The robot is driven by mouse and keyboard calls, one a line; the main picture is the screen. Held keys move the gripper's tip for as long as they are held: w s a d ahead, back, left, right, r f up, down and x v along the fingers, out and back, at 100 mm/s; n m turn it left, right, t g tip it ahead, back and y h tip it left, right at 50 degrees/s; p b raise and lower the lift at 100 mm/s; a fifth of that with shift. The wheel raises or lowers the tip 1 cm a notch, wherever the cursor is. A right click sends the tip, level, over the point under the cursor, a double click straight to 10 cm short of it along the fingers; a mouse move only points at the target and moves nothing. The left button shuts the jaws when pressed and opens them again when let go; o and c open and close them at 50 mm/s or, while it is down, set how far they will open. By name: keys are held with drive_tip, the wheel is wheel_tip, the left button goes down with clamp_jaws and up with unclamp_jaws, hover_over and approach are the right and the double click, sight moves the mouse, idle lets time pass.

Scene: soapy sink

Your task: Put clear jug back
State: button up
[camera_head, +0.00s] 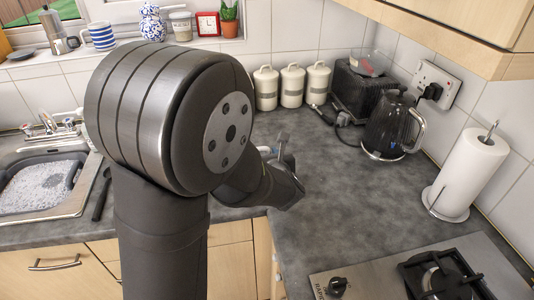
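A clear vessel with red markings, which looks like the clear jug (370,63), sits at the top of the black toaster (362,92) in the back corner of the counter. My gripper (282,142) is mostly hidden behind my arm, over the counter left of the toaster and kettle. Only a small part of it shows beyond the wrist, well apart from the jug. I cannot see whether its fingers are open or shut, or whether they hold anything.
A black kettle (392,128) stands in front of the toaster. White canisters (291,86) line the back wall. A paper towel roll (469,172) and hob (420,278) are at right. The soapy sink (40,185) is at left. The middle counter (345,200) is clear.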

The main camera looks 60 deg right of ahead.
drive_tip(key=shift+s+f, duration=0.1)
drive_tip(key=v, duration=1.7)
drive_tip(key=shift+s+f, duration=0.15)
drive_tip(key=shift+s, duration=0.1)
drive_tip(key=shift+w, duration=0.1)
drive_tip(key=x, duration=1.7)
drive_tip(key=shift+w+r, duration=0.25)
drive_tip(key=shift+w, duration=0.05)
drive_tip(key=shift+r, duration=0.1)
drive_tip(key=shift+s, duration=0.1)
idle(0.4)
